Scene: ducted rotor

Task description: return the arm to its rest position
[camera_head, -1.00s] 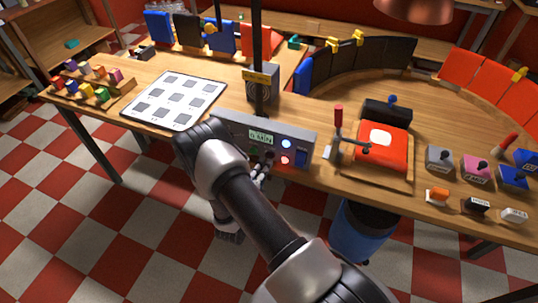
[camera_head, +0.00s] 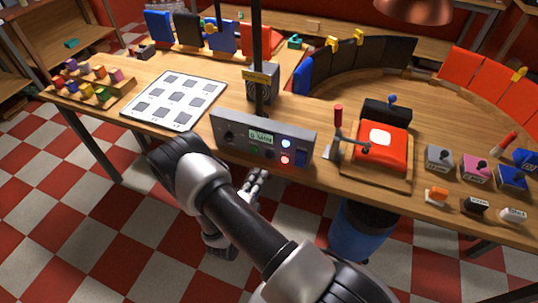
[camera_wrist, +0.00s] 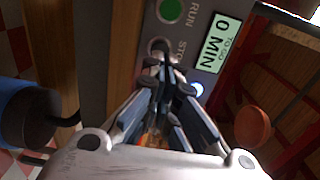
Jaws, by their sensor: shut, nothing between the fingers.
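My gripper (camera_head: 257,180) is in front of the table's near edge, just below the grey control box (camera_head: 225,146), apart from it in the head view. In the wrist view my gripper (camera_wrist: 164,75) has its fingers together, with nothing between them. Beyond the fingertips the box shows a green RUN button (camera_wrist: 170,11), a partly hidden stop button, and a display (camera_wrist: 222,42) reading 0 MIN. My arm reaches up from the bottom of the head view, bent at the elbow in front of the table.
A red press-like device (camera_head: 382,143) with a lever stands right of the box. A white panel of grey squares (camera_head: 174,101) lies to the left. A blue bin (camera_head: 357,235) stands under the table. Checkered floor at front left is clear.

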